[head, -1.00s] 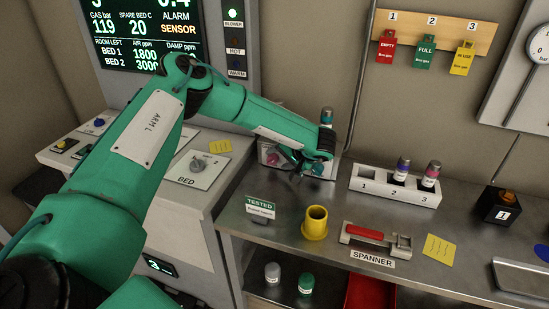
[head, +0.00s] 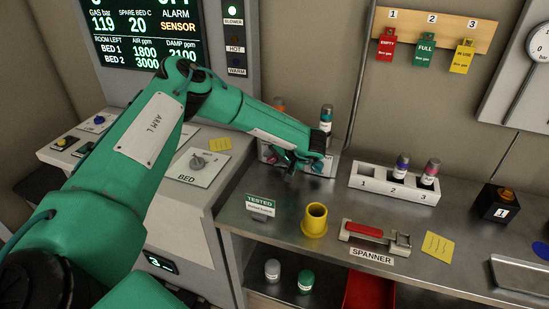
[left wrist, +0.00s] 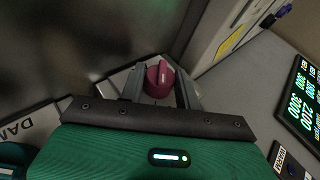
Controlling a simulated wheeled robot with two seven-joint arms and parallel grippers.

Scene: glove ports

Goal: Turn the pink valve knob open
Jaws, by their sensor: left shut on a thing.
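The pink valve knob (left wrist: 158,80) shows in the left wrist view between the two fingers of my left gripper (left wrist: 160,88). It is round with a raised bar across its face. In the head view a little of the pink knob (head: 269,157) shows on the pale valve block at the back of the bench, beside my left gripper (head: 284,158). The gripper is shut on the knob, and its wrist hides much of the block. A teal knob (head: 318,167) sits on the same block, to the right. My right gripper is not in view.
A grey bottle (head: 326,118) stands behind my wrist. A white rack (head: 366,184) with two bottles is to the right. A yellow cup (head: 315,221), a TESTED sign (head: 261,204) and a red-handled spanner (head: 365,231) are in front.

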